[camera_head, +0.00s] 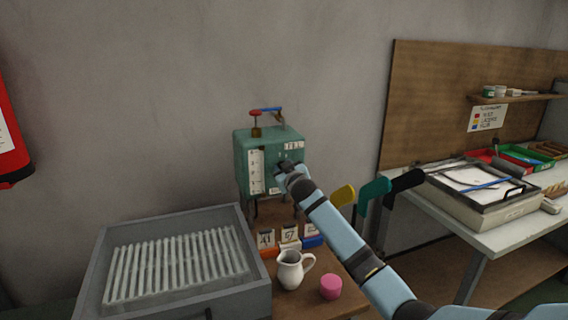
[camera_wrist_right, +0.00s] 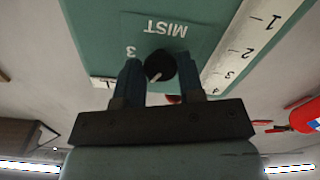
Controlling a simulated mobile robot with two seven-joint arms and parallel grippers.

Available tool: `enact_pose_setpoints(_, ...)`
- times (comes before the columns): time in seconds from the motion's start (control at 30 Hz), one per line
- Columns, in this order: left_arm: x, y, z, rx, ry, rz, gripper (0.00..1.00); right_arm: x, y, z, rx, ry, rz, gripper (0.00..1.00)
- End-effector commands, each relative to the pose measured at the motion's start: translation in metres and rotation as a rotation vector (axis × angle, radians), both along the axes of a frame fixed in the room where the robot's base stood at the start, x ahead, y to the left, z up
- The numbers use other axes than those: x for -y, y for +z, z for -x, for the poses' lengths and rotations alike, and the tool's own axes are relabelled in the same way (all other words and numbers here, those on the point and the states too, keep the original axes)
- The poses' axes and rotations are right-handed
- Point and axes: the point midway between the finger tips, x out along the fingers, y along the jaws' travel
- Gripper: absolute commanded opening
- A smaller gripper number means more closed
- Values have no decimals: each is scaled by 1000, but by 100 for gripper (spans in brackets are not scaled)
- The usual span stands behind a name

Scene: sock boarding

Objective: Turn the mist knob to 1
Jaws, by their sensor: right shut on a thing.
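The green machine box (camera_head: 262,138) stands against the wall in the head view, with a white gauge strip (camera_head: 256,172) on its front. In the right wrist view the black mist knob (camera_wrist_right: 161,66) sits under an upside-down MIST label (camera_wrist_right: 166,27). Its white pointer mark faces lower left in that view. A numeral 3 shows left of the knob; other numerals around it are hidden. My right gripper (camera_wrist_right: 160,74) has a finger on each side of the knob and is shut on it. In the head view the right gripper (camera_head: 286,170) covers the knob. My left gripper is not in view.
A grey tray with ribbed rows (camera_head: 100,285) stands at front left. A white jug (camera_head: 290,270), a pink pot (camera_head: 331,287) and numbered cards (camera_head: 289,233) are below the box. Coloured sock boards (camera_head: 372,190) stand right of my arm. A red-and-blue lever (camera_head: 266,110) tops the box.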

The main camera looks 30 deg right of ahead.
Motion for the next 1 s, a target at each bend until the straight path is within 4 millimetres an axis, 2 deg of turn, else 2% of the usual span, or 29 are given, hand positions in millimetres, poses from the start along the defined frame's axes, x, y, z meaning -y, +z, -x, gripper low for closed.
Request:
enact_pose_setpoints(0.5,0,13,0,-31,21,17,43,1,2,0,-86,0,356,12)
enact_pose_setpoints(1.0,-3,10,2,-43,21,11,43,1,0,0,-106,0,441,12)
